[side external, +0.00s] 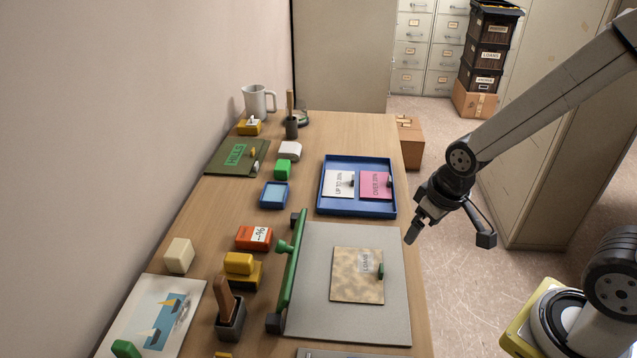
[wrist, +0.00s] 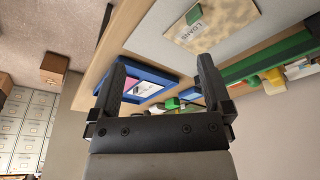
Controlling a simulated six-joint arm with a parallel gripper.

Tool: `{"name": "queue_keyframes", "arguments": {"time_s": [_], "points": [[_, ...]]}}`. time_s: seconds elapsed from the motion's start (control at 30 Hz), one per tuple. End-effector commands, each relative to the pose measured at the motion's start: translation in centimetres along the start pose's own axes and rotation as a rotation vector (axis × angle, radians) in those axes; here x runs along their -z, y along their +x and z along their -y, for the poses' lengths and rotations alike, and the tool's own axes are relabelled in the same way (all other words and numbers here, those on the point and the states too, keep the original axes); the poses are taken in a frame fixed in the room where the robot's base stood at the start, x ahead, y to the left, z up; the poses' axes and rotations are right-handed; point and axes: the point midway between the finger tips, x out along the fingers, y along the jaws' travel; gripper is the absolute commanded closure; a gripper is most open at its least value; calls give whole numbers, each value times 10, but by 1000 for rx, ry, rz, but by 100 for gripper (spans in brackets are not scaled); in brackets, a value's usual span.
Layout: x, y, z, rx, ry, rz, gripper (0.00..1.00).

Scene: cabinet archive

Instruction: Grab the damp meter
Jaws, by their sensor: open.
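An orange-red block with a white face marked with a % sign (side external: 254,237), which looks like the damp meter, lies on the table left of the green bar. My gripper (side external: 420,222) is open and empty, off the table's right edge and well to the right of that block. In the wrist view my gripper (wrist: 160,75) shows its two dark fingers apart with nothing between them. I cannot clearly make out the meter in the wrist view.
A long green bar with a knob (side external: 290,262) stands along the grey board (side external: 310,240), between my gripper and the meter. A blue tray (side external: 325,208) with two cards lies behind. Close around the meter are a yellow block (side external: 238,263), a cream block (side external: 179,255) and a small blue tray (side external: 274,194).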

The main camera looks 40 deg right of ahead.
Motion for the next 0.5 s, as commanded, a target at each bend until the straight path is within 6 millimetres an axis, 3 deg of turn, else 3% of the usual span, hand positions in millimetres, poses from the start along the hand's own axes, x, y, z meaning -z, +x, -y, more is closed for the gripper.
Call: {"name": "queue_keyframes", "arguments": {"time_s": [0.27, 0.5], "points": [[8, 1, 2, 5, 50, -2, 0], [39, 7, 13, 26, 280, -5, 0]]}}
